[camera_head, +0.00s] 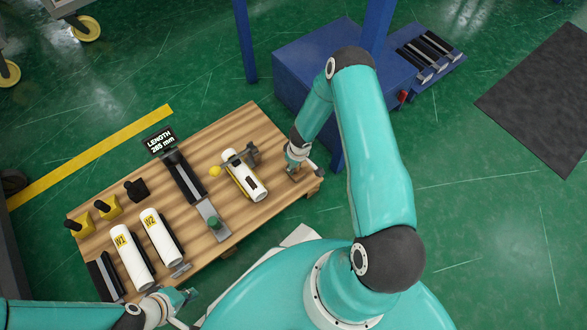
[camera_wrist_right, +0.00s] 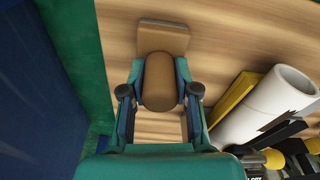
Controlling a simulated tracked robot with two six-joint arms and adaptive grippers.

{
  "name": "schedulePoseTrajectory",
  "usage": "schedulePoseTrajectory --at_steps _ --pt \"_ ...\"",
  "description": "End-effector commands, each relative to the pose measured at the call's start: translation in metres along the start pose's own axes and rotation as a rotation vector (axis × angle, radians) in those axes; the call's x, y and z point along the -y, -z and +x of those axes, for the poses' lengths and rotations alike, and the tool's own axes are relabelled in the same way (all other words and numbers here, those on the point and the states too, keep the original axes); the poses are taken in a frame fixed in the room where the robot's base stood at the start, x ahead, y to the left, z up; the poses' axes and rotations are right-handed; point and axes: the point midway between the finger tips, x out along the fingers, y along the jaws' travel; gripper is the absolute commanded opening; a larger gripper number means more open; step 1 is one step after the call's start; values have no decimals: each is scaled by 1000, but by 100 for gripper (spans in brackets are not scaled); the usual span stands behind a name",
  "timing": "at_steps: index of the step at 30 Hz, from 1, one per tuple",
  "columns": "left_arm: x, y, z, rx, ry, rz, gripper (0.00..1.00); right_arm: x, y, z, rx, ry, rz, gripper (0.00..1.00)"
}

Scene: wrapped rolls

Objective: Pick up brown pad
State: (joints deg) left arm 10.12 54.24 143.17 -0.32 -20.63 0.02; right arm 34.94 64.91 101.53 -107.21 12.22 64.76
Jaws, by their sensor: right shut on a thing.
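The brown pad (camera_wrist_right: 163,36) shows in the right wrist view. It has a rounded brown grip (camera_wrist_right: 160,82) standing over a flat, squarish plate near the edge of the wooden table. My right gripper (camera_wrist_right: 160,92) is shut on the rounded grip, one finger on each side. In the head view, my right gripper (camera_head: 295,171) is low at the table's right end and mostly hides the pad. I cannot tell whether the plate touches the wood. My left gripper (camera_head: 182,303) is at the table's near left edge, away from the pad; its jaws are unclear.
A white roll (camera_head: 243,172) lies in a yellow-edged holder left of my right gripper. Rolls W1 (camera_head: 130,255) and W2 (camera_head: 161,236) lie further left on the wooden table (camera_head: 255,122). A blue cabinet (camera_head: 300,62) stands behind my right arm.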

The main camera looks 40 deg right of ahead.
Motion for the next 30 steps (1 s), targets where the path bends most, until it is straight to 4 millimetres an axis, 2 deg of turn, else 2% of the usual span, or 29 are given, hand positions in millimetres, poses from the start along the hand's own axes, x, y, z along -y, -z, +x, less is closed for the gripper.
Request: schedulePoseTrajectory --at_steps 5,11,17,24,30 --pt "-1 0 -2 0 0 0 0 1 -1 -4 4 3 -1 0" --pt "-4 0 -10 0 0 0 0 1 3 -25 1 1 -1 0" --pt "-10 0 -28 0 0 0 0 0 9 -70 -1 0 -1 0" --pt "-21 0 -58 0 0 0 0 0 18 -139 -2 -1 0 0" --pt "-27 0 -76 0 0 0 0 0 22 -179 0 0 0 0"
